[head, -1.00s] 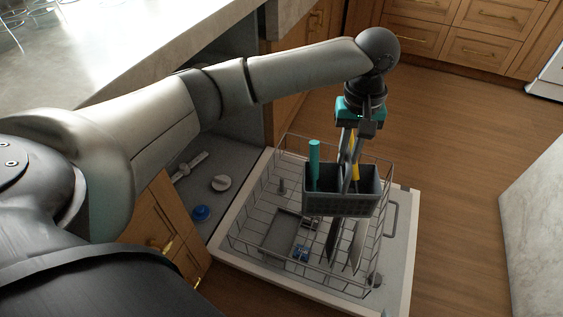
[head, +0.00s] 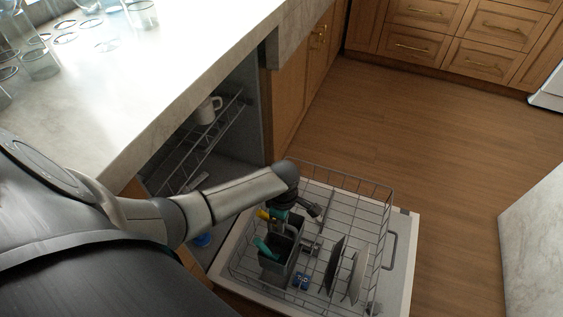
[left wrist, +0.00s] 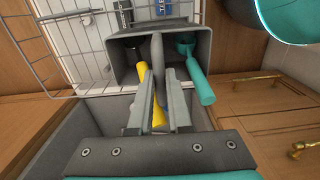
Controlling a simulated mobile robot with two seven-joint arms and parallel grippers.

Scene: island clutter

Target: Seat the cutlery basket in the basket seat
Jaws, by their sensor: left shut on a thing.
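The grey cutlery basket (head: 272,272) is over the left part of the pulled-out lower dishwasher rack (head: 391,225). It holds a teal-handled piece (left wrist: 201,84) and a yellow-handled piece (left wrist: 144,82). My left gripper (head: 284,220) is above the basket, partly hidden by its arm in the head view. In the left wrist view its fingers (left wrist: 161,108) are shut on the basket's middle handle. The basket seat is not clearly visible; the basket and arm cover that part of the rack. I cannot tell whether the basket's bottom touches the rack. My right gripper is not in view.
Two upright plates (head: 334,264) stand in the rack just right of the basket, with a small blue item (head: 300,281) between. An upper rack with a white mug (head: 207,110) is inside the dishwasher. Glasses (head: 40,62) stand on the counter (head: 150,75).

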